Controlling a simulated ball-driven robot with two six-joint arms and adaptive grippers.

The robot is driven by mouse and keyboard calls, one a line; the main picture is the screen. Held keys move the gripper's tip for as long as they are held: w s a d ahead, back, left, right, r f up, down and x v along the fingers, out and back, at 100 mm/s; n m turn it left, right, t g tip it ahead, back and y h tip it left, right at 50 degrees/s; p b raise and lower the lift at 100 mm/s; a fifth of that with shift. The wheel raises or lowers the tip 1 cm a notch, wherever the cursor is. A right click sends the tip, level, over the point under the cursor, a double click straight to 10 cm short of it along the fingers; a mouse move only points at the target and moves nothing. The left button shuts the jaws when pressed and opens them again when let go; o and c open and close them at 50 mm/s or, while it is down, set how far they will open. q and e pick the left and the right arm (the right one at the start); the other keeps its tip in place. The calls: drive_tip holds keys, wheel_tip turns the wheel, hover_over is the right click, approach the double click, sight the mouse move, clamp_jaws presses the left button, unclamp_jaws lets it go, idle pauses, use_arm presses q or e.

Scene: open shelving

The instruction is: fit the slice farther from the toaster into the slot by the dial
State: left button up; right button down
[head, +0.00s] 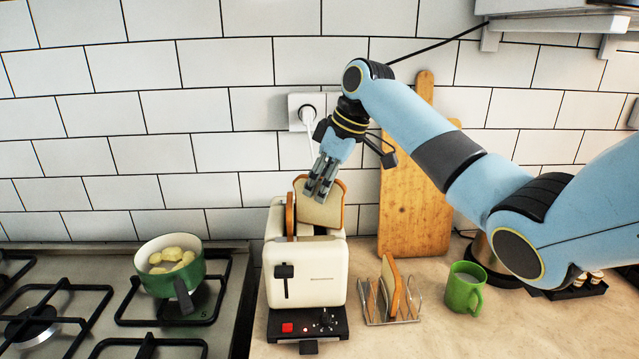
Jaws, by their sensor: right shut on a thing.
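My right gripper (320,188) is shut on a bread slice (322,211), which it holds from above over the right part of the white toaster (318,285). The slice's pale face is turned towards me, and its lower edge is at the toaster's top; I cannot tell how far it is inside a slot. A narrow brown crust edge (289,214) stands up at the left slot, apparently another slice. The dial (325,318) is at the right of the toaster's front base. Another slice (393,287) stands in the wire rack (374,308). My left gripper is not in view.
A green mug (464,288) stands right of the rack, and a wooden board (410,210) leans on the tiles behind. A plugged cord runs from the socket (302,112) behind the toaster. A green pot (160,283) stands on the hob at left.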

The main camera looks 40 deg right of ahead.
drive_tip(key=shift+f, duration=0.15)
drive_tip(key=c, duration=1.3)
unclamp_jaws()
drive_tip(key=shift+c, duration=0.2)
drive_tip(key=shift+r, duration=0.5)
drive_tip(key=b+v, duration=0.2)
drive_tip(key=v, duration=0.9)
drive_tip(key=shift+s+d+r, duration=0.15)
drive_tip(key=shift+r, duration=0.2)
drive_tip(key=shift+f, duration=0.1)
